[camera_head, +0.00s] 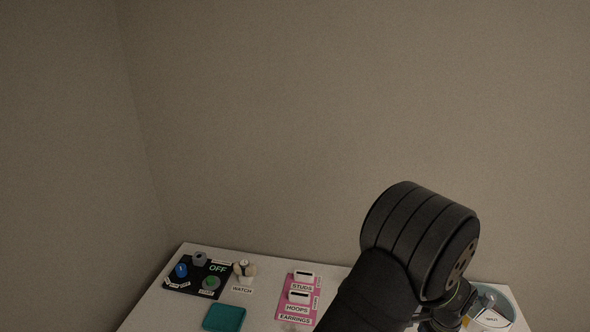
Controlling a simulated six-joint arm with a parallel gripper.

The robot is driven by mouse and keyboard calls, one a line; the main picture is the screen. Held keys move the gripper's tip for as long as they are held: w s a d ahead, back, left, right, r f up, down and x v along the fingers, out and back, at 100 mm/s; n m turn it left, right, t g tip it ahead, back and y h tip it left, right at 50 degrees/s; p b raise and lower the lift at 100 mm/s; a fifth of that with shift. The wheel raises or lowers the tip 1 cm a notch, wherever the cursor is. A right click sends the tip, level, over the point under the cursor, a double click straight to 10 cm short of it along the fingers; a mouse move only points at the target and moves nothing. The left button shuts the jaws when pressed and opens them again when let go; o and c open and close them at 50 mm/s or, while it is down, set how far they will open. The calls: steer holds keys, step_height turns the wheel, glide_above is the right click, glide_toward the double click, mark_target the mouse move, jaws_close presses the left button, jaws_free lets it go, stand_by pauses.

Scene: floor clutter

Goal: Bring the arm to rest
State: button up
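My dark arm rises from the bottom edge at right of centre, and its thick rounded joint stands in front of the table's right part. Smaller dark parts of my arm show below that joint, over the table's right end. I cannot make out gripper fingers among them, so whether the gripper is open or shut does not show.
A white table (172,313) runs along the bottom. It bears a black panel (187,288) with knobs, a watch holder (245,272), a teal tray (224,317), a pink earrings board (285,310) and a grey-blue round dish (506,299). Bare walls stand behind.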

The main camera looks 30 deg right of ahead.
step_height(320, 180, down, 4)
steer(key=shift+r, duration=2.15)
